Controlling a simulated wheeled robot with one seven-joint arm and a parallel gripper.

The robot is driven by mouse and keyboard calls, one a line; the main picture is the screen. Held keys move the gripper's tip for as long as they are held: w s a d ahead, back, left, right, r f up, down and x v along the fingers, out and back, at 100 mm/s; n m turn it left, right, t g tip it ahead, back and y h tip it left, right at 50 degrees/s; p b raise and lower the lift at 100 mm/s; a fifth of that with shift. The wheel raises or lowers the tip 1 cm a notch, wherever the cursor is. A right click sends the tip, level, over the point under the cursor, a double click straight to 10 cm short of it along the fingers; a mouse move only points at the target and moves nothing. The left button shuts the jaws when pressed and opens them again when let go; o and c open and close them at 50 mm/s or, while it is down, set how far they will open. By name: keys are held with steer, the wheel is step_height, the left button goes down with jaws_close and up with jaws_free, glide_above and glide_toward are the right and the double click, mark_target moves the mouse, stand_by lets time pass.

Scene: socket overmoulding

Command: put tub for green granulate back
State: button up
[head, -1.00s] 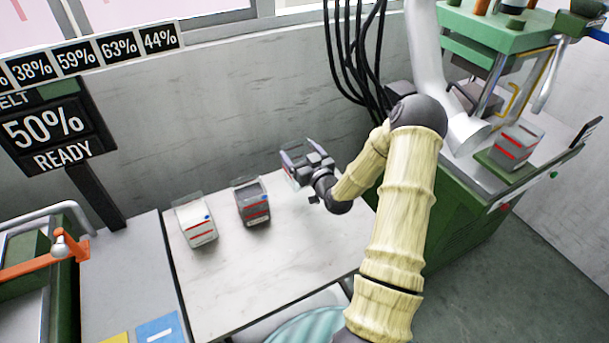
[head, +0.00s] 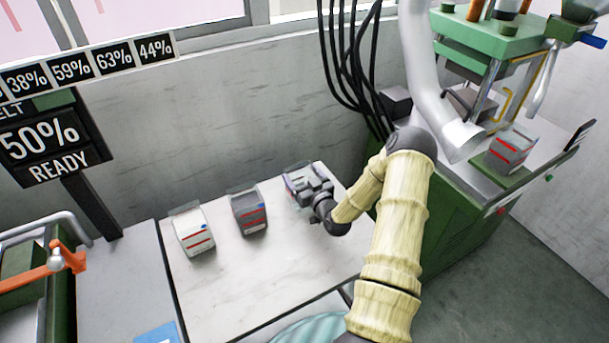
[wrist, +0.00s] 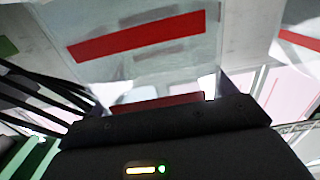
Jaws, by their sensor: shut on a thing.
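A clear, pale tub with a red stripe (head: 292,183) is at the right end of the row on the white table (head: 290,250), mostly hidden by my gripper. My gripper (head: 306,188) is shut on this tub. In the wrist view the tub's clear wall with a red stripe (wrist: 150,38) fills the upper middle, just beyond the dark gripper body (wrist: 165,125). The tub looks at or just above the tabletop; I cannot tell if it touches. I cannot make out green granulate in it.
A tub with white contents (head: 193,232) and one with dark grey contents (head: 249,212) stand left of my gripper. Another tub (head: 508,150) sits on the green machine at right. Black cables (head: 345,60) hang behind. The table's front is clear.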

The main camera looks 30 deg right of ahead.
steer(key=shift+w+a, duration=0.15)
steer(key=shift+a, duration=0.35)
steer(key=shift+f, duration=0.15)
steer(key=o, duration=1.7)
steer(key=shift+d, duration=0.2)
steer(key=shift+r, duration=0.25)
steer(key=s, duration=0.4)
steer(key=s+b, duration=0.1)
steer(key=s, duration=0.3)
steer(key=s+b, duration=0.1)
steer(key=s, duration=0.3)
steer(key=shift+d, duration=0.25)
steer(key=shift+s, duration=0.1)
